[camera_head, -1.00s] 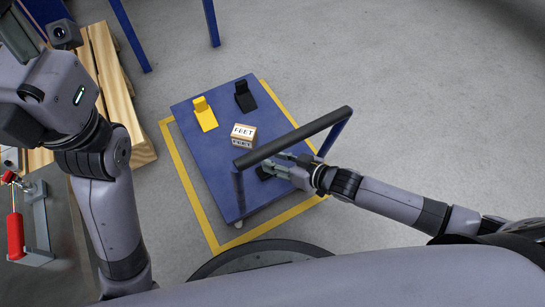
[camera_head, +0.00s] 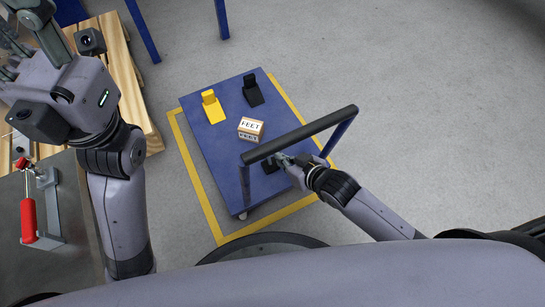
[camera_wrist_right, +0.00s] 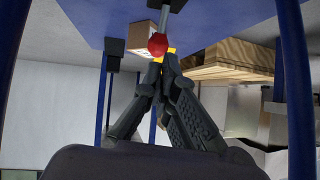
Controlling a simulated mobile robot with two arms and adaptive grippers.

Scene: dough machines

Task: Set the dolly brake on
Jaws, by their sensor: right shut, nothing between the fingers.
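The dolly (camera_head: 222,150) is a blue platform with a black push bar (camera_head: 300,137) on blue posts at its near end. My right gripper (camera_head: 285,160) is beneath the push bar, beside a small black part (camera_head: 270,167) on the platform. In the right wrist view, a grey rod with a red knob (camera_wrist_right: 158,44) stands just beyond the closed fingertips (camera_wrist_right: 165,62); I cannot tell whether they touch. The right gripper is shut and empty. My left arm is at the left; its gripper (camera_head: 8,45) is partly cut off at the edge.
A yellow block (camera_head: 213,108), a black block (camera_head: 252,92) and a carton marked FEET (camera_head: 250,128) sit on the dolly. A yellow floor outline (camera_head: 190,170) surrounds it. Wooden boards (camera_head: 128,80) and a bench with a red-handled clamp (camera_head: 29,220) are at the left. Floor at right is clear.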

